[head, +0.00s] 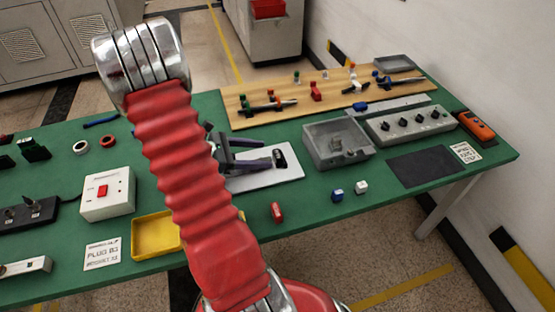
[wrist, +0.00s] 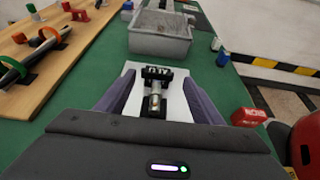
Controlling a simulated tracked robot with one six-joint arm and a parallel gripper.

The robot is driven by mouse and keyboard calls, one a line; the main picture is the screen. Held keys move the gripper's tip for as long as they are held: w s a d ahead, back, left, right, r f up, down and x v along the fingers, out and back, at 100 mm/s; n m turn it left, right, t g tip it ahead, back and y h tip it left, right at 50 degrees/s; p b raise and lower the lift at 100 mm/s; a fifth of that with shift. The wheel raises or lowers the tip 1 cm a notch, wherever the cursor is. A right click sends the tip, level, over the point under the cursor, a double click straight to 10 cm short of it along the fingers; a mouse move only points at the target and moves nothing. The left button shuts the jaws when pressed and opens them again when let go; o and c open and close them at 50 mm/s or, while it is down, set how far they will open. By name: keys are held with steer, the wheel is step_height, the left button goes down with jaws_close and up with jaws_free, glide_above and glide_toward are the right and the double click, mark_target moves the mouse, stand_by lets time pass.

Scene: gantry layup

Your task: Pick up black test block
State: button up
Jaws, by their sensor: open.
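A black block (wrist: 158,72) with a silver cylindrical part lies on a white plate (wrist: 179,76) in the wrist view. In the head view the black block (head: 280,158) shows near the right part of the white plate (head: 290,173). My gripper (head: 267,154) is open, with its two purple-grey fingers apart and pointing toward the block. In the wrist view my gripper (wrist: 159,77) has one finger on each side of the block in the picture. Neither finger visibly touches it. I cannot tell the height gap between fingers and block.
A grey bin (head: 339,144) stands just beyond the plate. A wooden board (head: 240,111) with clamps and cables lies at the back. A red piece (head: 277,212), a blue piece (head: 337,195) and a white piece (head: 361,187) sit near the front edge. A yellow tray (head: 155,236) is at left.

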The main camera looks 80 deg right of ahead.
mark_target(275, 155)
steer(key=shift+x, duration=2.6)
steer(key=shift+w, duration=0.1)
steer(key=shift+c, duration=0.2)
steer(key=c, duration=1.2)
steer(key=shift+o, duration=0.2)
step_height(275, 155, up, 10)
